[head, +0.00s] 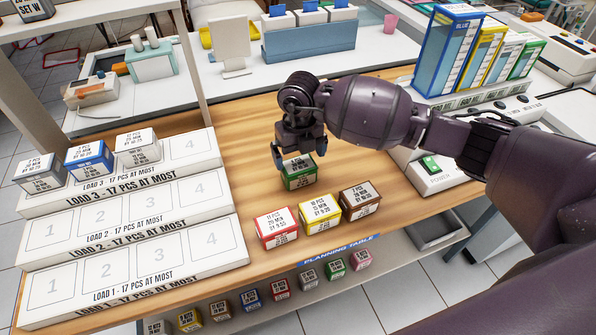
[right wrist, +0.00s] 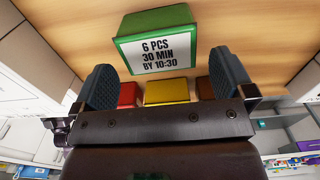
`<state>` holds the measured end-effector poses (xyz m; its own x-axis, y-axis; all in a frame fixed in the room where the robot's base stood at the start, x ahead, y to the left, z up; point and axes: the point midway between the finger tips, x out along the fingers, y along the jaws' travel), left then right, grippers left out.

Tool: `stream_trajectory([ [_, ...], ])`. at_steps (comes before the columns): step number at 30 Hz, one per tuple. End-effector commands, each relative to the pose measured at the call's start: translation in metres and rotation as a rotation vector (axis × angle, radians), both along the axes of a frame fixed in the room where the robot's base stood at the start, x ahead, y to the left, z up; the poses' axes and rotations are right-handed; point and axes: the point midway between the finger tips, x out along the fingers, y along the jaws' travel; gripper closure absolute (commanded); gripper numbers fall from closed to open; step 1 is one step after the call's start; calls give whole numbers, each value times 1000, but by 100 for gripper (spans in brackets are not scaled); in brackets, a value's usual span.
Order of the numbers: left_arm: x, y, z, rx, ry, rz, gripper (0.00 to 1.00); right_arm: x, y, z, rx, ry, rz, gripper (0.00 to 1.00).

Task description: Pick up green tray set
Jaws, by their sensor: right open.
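The green tray set (head: 300,177) is a small green box with a white label, standing on the wooden table. In the right wrist view the green tray set (right wrist: 157,40) reads "6 PCS 30 MIN BY 10:30" and sits beyond the fingertips, between their lines. My right gripper (head: 300,158) is directly above it in the head view, with its fingers apart. The right wrist view also shows the gripper (right wrist: 168,85) open and empty. The gripper hides part of the box's top in the head view. My left gripper is not in view.
Red (head: 276,227), yellow (head: 319,213) and brown (head: 359,200) boxes stand in a row just in front of the green one. A white stepped load rack (head: 130,245) holds several boxes at left. A white power unit (head: 432,172) stands at right. Wood is bare left of the green box.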

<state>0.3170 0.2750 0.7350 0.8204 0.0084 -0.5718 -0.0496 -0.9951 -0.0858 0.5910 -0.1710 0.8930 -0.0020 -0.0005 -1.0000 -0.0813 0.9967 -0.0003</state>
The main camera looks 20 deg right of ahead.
Motion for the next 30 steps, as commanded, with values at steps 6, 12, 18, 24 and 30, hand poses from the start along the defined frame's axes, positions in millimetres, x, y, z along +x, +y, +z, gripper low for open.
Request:
stream_trajectory([
  [6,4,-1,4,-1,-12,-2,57,0,1,-13,0,0,1,0],
  [12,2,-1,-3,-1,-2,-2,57,-1,3,-41,1,2,0,0],
  [18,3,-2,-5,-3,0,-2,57,-1,2,-56,0,-1,1,0],
  [24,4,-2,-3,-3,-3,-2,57,-1,2,-54,0,-2,1,5],
  [30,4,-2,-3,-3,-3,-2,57,-1,2,-54,0,-2,1,35],
])
